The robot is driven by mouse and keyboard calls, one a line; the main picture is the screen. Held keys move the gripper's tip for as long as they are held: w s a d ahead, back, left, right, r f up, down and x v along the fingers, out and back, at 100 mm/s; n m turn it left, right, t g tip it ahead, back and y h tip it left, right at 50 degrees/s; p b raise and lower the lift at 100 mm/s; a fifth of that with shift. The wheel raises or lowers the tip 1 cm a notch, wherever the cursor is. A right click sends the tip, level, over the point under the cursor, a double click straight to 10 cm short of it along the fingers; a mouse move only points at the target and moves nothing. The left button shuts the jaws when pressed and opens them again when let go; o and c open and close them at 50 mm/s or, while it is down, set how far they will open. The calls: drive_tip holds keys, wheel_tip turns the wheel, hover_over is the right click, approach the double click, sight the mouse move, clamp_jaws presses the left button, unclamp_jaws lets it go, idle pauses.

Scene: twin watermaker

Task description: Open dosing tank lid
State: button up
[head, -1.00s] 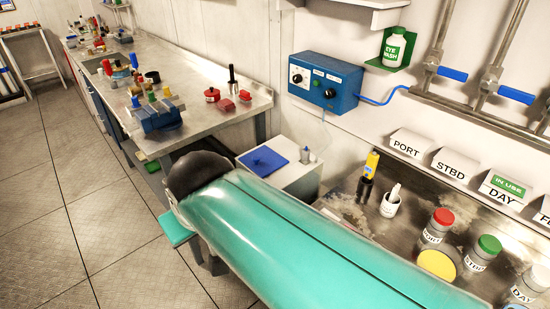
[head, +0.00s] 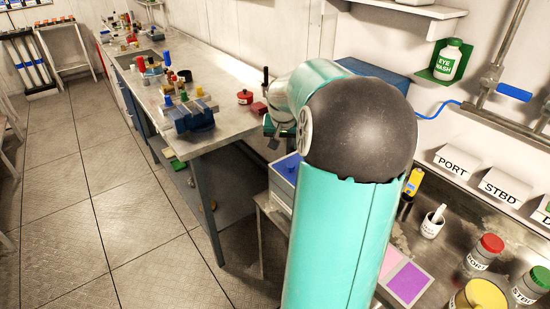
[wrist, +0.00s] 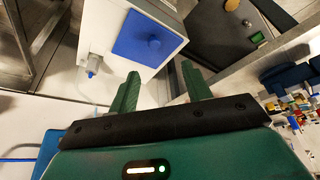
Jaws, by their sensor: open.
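The dosing tank is a white box (wrist: 109,16) with a flat blue lid (wrist: 135,47), which has a small blue knob near its middle. The lid lies down on the tank top. In the head view the tank (head: 279,207) and its lid (head: 288,165) show just left of my arm, partly hidden by it. My gripper (wrist: 158,73) is open and empty in the wrist view. Its green fingers point toward the lid's near edge, apparently apart from it. In the head view my gripper is mostly hidden behind my arm.
A steel bench (head: 230,90) with a vice (head: 193,117) is at left. A blue control box (head: 372,72) is on the wall behind my arm. Jars (head: 484,254) stand at right. The floor at left is clear.

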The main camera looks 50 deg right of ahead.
drive_tip(key=x, duration=0.9)
drive_tip(key=s+d+x, duration=0.1)
drive_tip(key=x, duration=0.4)
drive_tip(key=shift+d+f, duration=0.15)
drive_tip(key=shift+f, duration=0.05)
drive_tip(key=shift+c, duration=0.4)
clamp_jaws()
